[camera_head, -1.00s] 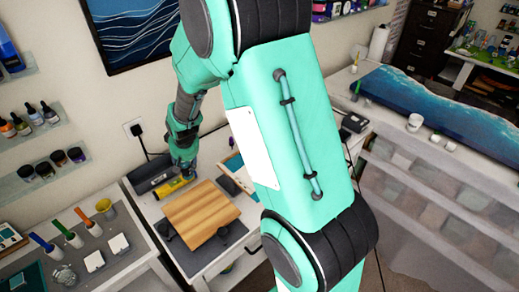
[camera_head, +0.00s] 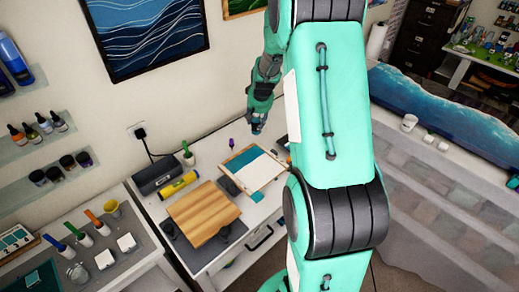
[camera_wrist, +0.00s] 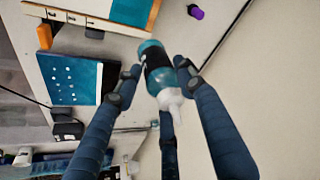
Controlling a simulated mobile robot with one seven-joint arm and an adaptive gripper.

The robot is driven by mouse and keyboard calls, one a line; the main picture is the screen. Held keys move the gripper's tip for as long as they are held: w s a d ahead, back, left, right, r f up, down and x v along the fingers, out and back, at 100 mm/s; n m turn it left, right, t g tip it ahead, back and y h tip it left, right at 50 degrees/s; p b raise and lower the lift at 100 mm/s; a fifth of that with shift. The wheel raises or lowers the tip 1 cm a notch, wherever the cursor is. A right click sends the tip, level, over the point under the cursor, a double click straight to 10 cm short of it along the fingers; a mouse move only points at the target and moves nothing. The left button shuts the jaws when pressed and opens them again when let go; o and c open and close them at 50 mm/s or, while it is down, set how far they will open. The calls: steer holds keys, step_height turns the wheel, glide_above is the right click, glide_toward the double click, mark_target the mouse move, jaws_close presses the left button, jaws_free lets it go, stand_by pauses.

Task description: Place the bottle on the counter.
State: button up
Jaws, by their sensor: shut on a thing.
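The bottle (camera_wrist: 153,58) is teal with a dark band and a white nozzle, seen in the wrist view. My gripper (camera_wrist: 158,76) is shut on it, with dark blue fingers around its body and the nozzle toward the wrist camera. In the head view my gripper (camera_head: 257,128) is at the far side of the white counter (camera_head: 212,157), near the wall. The bottle cannot be made out there. Whether it touches a surface cannot be told.
On the counter are a wooden board (camera_head: 203,211), a yellow cylinder (camera_head: 178,184), a black device (camera_head: 157,172), a potted plant (camera_head: 188,157) and a teal-and-white framed panel (camera_head: 254,169). A small purple object (camera_head: 231,143) stands left of my gripper, with bare counter around it.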

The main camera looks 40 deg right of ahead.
steer(key=s+d+r, duration=0.1)
steer(key=s+d, duration=0.1)
steer(key=d, duration=0.2)
steer(key=s+d+r+m+p, duration=0.1)
steer(key=s+d, duration=0.1)
steer(key=d, duration=0.3)
steer(key=shift+s+d+r+p, duration=0.2)
steer(key=shift+s+r+p, duration=0.1)
steer(key=shift+f, duration=0.1)
step_height(320, 180, down, 13)
steer(key=b, duration=0.5)
steer(key=shift+f+b, duration=1.45)
steer(key=shift+f, duration=0.95)
steer(key=shift+f, duration=0.2)
steer(key=o, duration=1.3)
